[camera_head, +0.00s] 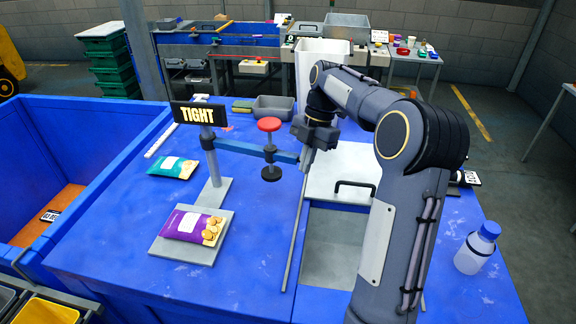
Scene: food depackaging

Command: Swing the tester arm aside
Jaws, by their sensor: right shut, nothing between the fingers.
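The tester has a grey post (212,160) with a black "TIGHT" sign (198,114). The disc hangs to the right of the tester plate (172,251), on which a purple packet (193,226) lies. My right gripper (306,160) is shut and empty at the arm's right end; whether it touches the arm I cannot tell. My left gripper is not in view.
A teal packet (173,167) lies left of the post. A blue bin (75,139) stands at the left. A pale lid with a black handle (340,164) and an opening lie under my right arm. A bottle (477,248) stands at the right edge.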

